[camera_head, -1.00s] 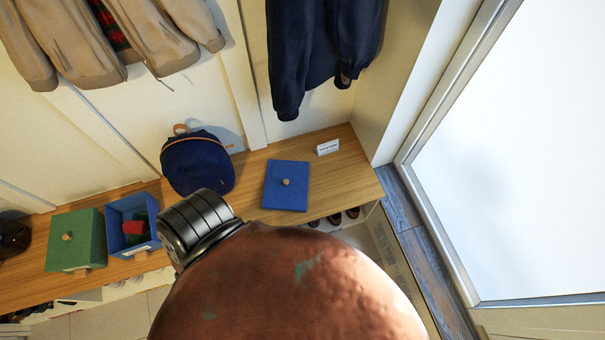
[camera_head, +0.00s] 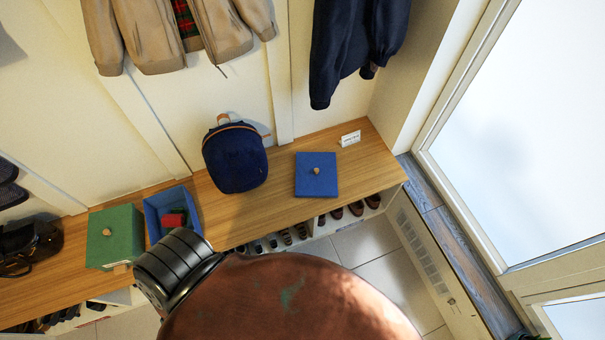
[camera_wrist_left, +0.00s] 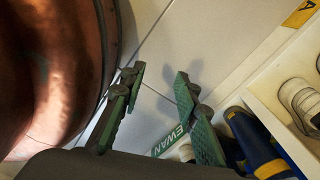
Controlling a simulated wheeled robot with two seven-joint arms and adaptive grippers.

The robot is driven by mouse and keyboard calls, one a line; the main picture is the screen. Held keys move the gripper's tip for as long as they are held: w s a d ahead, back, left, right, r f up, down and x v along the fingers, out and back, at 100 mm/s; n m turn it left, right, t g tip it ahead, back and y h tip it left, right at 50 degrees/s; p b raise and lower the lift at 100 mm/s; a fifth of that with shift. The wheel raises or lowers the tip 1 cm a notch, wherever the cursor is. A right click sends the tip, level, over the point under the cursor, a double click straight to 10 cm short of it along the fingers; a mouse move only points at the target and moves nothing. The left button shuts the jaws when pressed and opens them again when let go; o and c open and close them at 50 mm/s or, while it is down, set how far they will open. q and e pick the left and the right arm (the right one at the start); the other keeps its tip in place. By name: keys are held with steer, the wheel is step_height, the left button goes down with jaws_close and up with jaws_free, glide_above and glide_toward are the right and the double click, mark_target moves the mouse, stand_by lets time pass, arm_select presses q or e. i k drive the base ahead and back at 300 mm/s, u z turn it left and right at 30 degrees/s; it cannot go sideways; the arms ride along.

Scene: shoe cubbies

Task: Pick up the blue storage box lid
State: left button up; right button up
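The blue storage box lid (camera_head: 328,184) is a flat blue square with a small round wooden knob (camera_head: 316,171). It lies on the wooden bench top, right of the backpack, with nothing on it. The open blue storage box (camera_head: 152,222) stands further left on the bench, with red and green items inside. In the left wrist view my left gripper (camera_wrist_left: 158,78) has its two green-grey fingers apart with nothing between them, over pale floor tiles beside a shoe cubby. The lid does not show in that view. My right gripper is in neither view.
A dark blue backpack (camera_head: 235,158) stands between box and lid. A green lidded box (camera_head: 115,237) is left of the blue box. A small white card (camera_head: 350,138) stands behind the lid. Shoes fill cubbies under the bench (camera_head: 275,205). Jackets hang above; a window is at right.

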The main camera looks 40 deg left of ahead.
mark_target(316, 173)
steer(key=u, duration=1)
steer(key=i, duration=0.5)
